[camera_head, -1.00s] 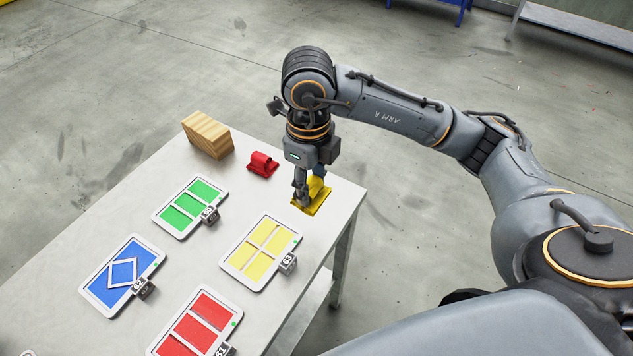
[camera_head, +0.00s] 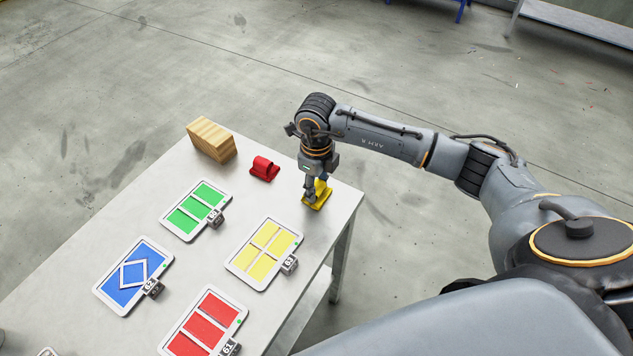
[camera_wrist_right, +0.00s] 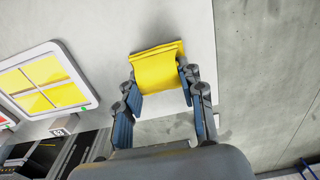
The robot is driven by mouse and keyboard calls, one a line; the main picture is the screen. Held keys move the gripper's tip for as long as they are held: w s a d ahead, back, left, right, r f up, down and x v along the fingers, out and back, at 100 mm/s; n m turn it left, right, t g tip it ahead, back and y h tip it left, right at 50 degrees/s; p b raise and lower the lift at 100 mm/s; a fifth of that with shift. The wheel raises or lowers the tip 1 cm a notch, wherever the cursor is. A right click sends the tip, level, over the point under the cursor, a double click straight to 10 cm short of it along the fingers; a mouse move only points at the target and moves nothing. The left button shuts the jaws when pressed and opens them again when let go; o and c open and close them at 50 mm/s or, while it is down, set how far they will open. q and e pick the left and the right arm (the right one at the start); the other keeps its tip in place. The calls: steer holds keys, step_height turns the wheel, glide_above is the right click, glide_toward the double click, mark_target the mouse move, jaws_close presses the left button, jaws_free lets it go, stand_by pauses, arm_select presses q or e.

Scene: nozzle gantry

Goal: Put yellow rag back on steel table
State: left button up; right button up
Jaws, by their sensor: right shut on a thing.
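The yellow rag (camera_head: 320,196) is at the far right corner of the steel table (camera_head: 215,251). My right gripper (camera_head: 311,197) points down at it and is shut on it. In the right wrist view the folded rag (camera_wrist_right: 157,67) sits between the fingertips of the right gripper (camera_wrist_right: 157,84), over the table top. The rag looks on or just above the table; I cannot tell whether it touches. My left gripper is not in view.
A red rag (camera_head: 264,168) and a wooden block (camera_head: 211,140) stand left of the gripper. Green (camera_head: 196,209), yellow (camera_head: 264,253), blue (camera_head: 134,275) and red (camera_head: 204,322) framed panels lie on the table. The table's right edge is close to the rag.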

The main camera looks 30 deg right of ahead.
mark_target(316, 185)
steer(key=shift+f, duration=0.25)
steer(key=o, duration=1.1)
steer(key=shift+r, duration=0.1)
steer(key=shift+r, duration=0.5)
step_height(316, 185, up, 11)
steer(key=b, duration=0.3)
steer(key=shift+r, duration=0.2)
